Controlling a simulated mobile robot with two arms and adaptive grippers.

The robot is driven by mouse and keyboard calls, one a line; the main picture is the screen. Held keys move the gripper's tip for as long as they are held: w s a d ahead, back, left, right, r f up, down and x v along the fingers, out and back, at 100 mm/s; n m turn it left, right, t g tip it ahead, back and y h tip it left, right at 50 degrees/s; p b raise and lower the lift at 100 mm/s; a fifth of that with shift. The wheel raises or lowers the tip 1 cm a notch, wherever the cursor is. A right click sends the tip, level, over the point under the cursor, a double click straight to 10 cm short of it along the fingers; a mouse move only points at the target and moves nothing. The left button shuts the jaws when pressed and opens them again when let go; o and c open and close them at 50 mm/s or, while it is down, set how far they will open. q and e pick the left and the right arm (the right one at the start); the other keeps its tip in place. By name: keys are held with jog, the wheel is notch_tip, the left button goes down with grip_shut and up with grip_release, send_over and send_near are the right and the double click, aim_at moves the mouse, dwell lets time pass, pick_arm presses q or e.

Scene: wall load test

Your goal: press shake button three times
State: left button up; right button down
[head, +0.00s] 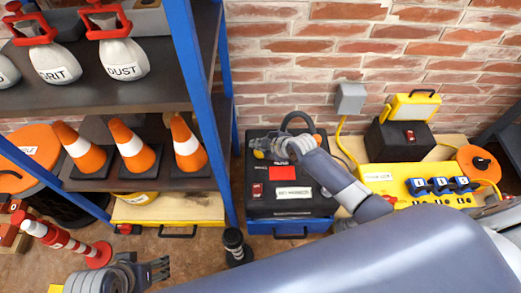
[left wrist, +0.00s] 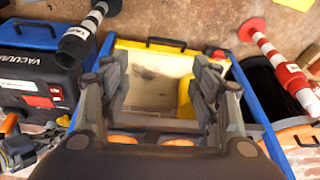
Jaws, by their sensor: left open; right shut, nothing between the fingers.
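A black vacuum unit (head: 308,205) stands on a blue base right of the shelf post. Its top has a red rectangular part (head: 282,172), a smaller red switch (head: 257,190) and a white label (head: 293,192). I cannot read which one is the shake button. My right gripper (head: 262,150) is shut and empty over the back left of the unit; whether it touches is unclear. The unit also shows in the left wrist view (left wrist: 62,72), lettered VACUUM. My left gripper (head: 160,268) is open and empty at lower left, its fingers spread in the left wrist view (left wrist: 162,85).
A black tube (head: 236,245) stands left of the unit. A yellow power box (head: 400,178) is to the right. A brick wall is behind.

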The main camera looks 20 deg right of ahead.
aim_at(261, 153)
pick_arm(q)
jog(key=shift+w, duration=0.15)
pick_arm(e)
jog(key=shift+f, duration=0.2)
jog(key=shift+f, duration=0.2)
pick_arm(q)
jog(key=shift+w+d+t, duration=0.15)
jog(key=shift+w+t, duration=0.15)
jog(key=shift+w, duration=0.25)
